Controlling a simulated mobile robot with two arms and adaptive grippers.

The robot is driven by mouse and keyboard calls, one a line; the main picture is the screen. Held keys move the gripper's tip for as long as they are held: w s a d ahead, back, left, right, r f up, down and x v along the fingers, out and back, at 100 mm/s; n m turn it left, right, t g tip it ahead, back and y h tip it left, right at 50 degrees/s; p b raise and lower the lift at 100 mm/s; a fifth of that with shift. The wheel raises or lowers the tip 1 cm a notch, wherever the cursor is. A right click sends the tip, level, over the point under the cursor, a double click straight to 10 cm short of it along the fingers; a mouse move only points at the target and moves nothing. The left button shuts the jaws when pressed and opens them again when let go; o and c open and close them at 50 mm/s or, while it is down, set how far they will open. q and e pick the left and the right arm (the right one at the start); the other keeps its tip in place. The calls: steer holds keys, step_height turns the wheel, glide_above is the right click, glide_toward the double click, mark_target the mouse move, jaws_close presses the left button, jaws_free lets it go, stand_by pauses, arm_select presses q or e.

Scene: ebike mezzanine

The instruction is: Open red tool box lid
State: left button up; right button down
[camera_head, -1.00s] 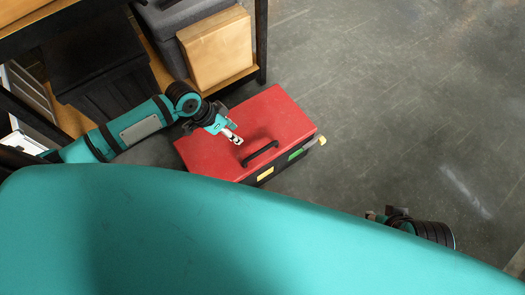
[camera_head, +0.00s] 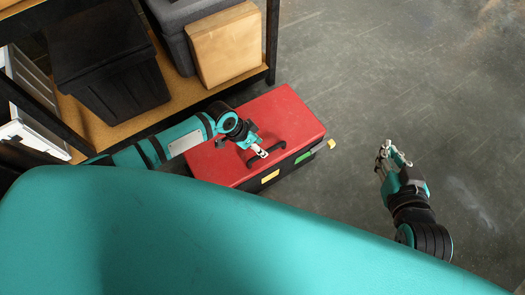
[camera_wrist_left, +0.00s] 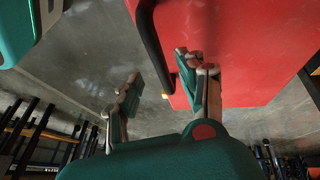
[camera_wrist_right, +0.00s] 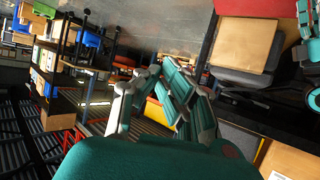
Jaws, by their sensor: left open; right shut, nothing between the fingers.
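The red tool box (camera_head: 285,110) stands on the floor with its lid shut, in the head view's middle. Its black handle (camera_head: 281,146) lies along the front edge of the lid. My left gripper (camera_head: 260,153) is at the handle, over the front of the lid. In the left wrist view its fingers (camera_wrist_left: 160,88) are apart, with the dark handle (camera_wrist_left: 152,48) and red lid (camera_wrist_left: 250,45) just beyond them; contact cannot be told. My right gripper (camera_head: 390,154) is shut and empty, above the floor to the right of the box.
A shelf (camera_head: 185,92) with a black bin (camera_head: 105,60) and a cardboard box (camera_head: 226,45) stands behind and left of the tool box. A small yellow item (camera_head: 332,144) is at its right corner. The floor (camera_head: 420,80) on the right is open.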

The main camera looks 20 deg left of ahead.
arm_select(q)
steer(key=b+x, duration=0.1)
steer(key=x, duration=0.2)
steer(key=shift+d+f, duration=0.1)
steer(key=shift+f, duration=0.1)
arm_select(e)
step_height(320, 180, up, 6)
steer(key=w+a+t+y, duration=0.1)
steer(key=w+t, duration=0.1)
steer(key=t, duration=0.1)
steer(key=shift+w+a+t, duration=0.2)
steer(key=shift+a+t, duration=0.05)
steer(key=shift+t, duration=0.15)
arm_select(q)
jaws_close()
arm_select(e)
steer(key=shift+f, duration=0.1)
